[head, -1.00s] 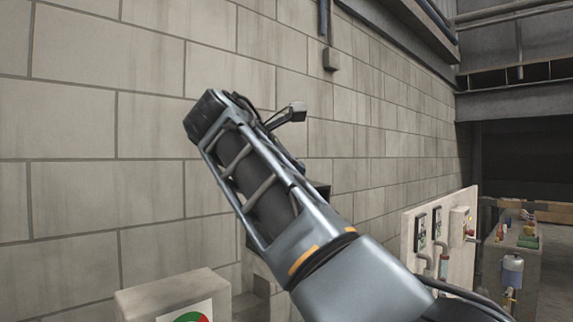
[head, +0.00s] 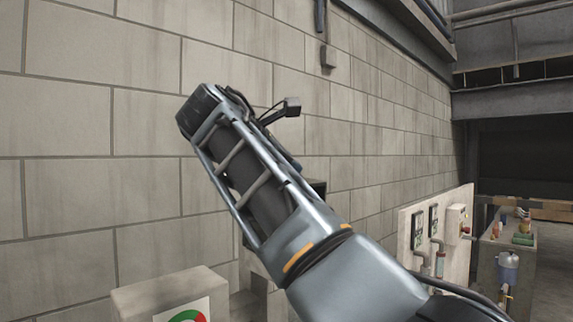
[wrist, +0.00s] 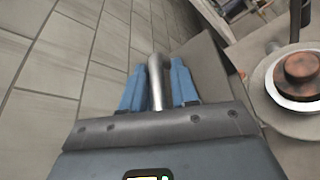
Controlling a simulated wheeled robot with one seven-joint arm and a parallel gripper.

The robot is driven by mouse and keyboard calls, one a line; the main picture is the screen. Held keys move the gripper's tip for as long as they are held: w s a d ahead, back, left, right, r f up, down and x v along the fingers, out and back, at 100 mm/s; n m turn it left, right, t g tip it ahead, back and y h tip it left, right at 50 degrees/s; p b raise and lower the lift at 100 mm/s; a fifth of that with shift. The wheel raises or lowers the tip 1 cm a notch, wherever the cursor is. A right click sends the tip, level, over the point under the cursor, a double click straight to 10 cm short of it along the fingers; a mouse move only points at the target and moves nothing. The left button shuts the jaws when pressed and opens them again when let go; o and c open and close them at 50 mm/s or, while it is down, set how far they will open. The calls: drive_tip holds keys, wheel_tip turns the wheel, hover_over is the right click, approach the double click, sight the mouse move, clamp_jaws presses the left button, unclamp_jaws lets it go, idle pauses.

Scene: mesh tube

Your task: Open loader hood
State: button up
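My gripper (wrist: 158,80) shows in the wrist view as two blue fingers, spread apart. A grey metal rod with a rounded, bent end (wrist: 156,82) lies between the fingers, with narrow gaps seeming to show on both sides. I cannot tell whether the fingers touch it, or whether it belongs to the loader hood. A round light-grey part with a copper-brown cap (wrist: 303,68) is at the right of the wrist view. No loader hood can be clearly made out. In the head view my arm crosses the middle, and the gripper's fingers are not visible.
A block wall (head: 90,120) runs behind my arm. A pale box with a red and green round mark (head: 150,295) stands at lower left. A panel with gauges (head: 405,240) and a bench with bottles (head: 490,255) stand at right. Some floor shows at far right.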

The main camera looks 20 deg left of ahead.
drive_tip(key=b+v, duration=0.2)
drive_tip(key=v, duration=0.5)
drive_tip(key=shift+s, duration=0.2)
drive_tip(key=shift+o, duration=0.2)
drive_tip(key=shift+a, duration=0.1)
